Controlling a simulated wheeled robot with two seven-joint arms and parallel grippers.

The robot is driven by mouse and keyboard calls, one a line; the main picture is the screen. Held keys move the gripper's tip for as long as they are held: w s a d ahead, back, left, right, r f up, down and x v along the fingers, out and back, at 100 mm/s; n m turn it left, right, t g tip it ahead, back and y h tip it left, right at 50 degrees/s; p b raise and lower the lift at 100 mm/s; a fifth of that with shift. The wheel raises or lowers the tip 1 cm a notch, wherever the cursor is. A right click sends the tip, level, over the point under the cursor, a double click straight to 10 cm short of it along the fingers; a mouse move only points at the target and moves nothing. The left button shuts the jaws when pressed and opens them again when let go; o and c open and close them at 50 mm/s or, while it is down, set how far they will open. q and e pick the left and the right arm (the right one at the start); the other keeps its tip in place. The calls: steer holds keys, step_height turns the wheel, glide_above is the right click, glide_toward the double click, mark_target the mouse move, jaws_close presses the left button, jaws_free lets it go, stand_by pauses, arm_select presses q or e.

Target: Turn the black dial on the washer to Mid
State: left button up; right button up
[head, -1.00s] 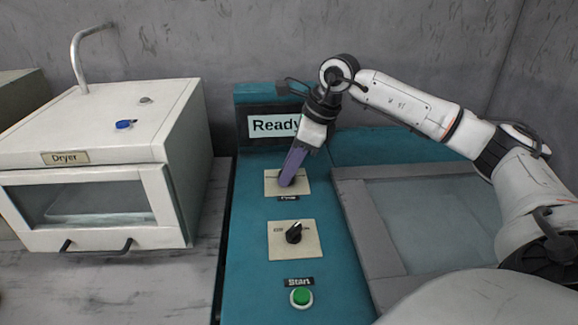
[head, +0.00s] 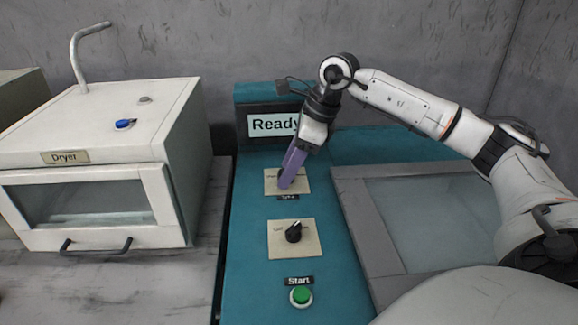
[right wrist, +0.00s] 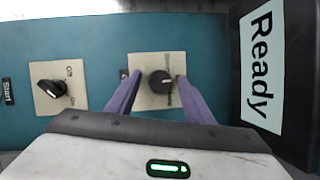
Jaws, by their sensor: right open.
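The washer (head: 250,240) is a teal panel with two black dials on beige plates. The upper dial (right wrist: 161,82) sits between the two purple fingers of my right gripper (right wrist: 156,90) in the right wrist view. The fingers are spread around it, with a gap at each side. In the head view my right gripper (head: 287,183) reaches down onto the upper plate (head: 303,184) and mostly hides that dial. The lower dial (head: 293,232) stands clear of the gripper; it also shows in the right wrist view (right wrist: 52,88). The small dial markings are too blurred to read fully. My left gripper is not in view.
A green Start button (head: 301,296) is below the lower dial. A "Ready" display (head: 268,125) stands at the back of the panel, close to my right gripper. A white dryer (head: 100,150) is at the left. A grey-framed glass lid (head: 420,220) lies right of the panel.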

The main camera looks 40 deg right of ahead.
steer(key=v, duration=1)
steer(key=shift+r, duration=0.2)
steer(key=shift+f, duration=0.1)
